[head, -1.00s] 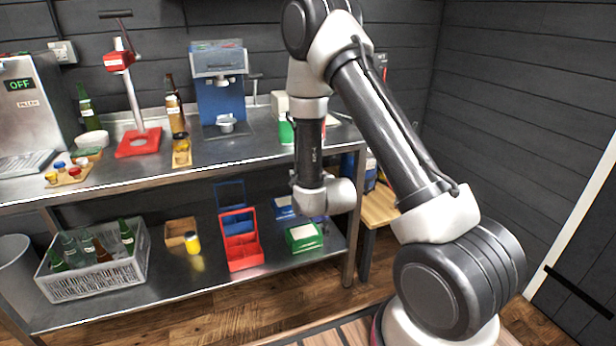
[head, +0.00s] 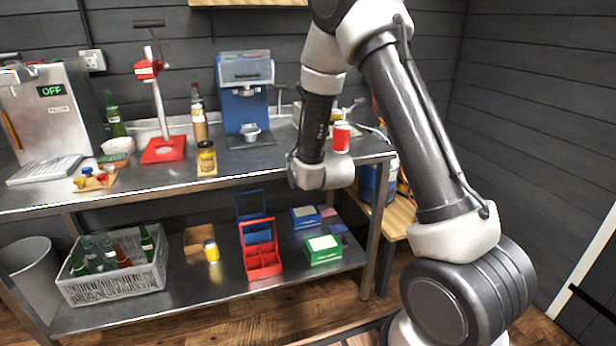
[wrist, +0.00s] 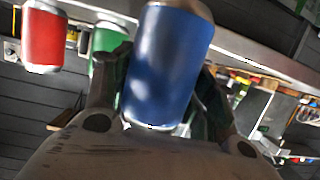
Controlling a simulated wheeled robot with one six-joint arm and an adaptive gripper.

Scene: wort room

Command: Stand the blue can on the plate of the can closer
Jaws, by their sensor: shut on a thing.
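My gripper (wrist: 162,85) is shut on the blue can (wrist: 168,65), which fills the middle of the wrist view between the two fingers. In the head view my arm hides the gripper and the blue can. The can closer (head: 244,92) looks to be the blue machine on the upper bench. Its small round plate (head: 250,133) sits low at its front and looks empty. My lower arm stands to the right of the machine, apart from it in the picture.
A red can (head: 341,137) stands on the bench right beside my arm; a green can (wrist: 108,40) shows near it in the wrist view. A jar (head: 207,158), a brown bottle (head: 199,115) and a red-based lever press (head: 163,148) stand left of the blue machine.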

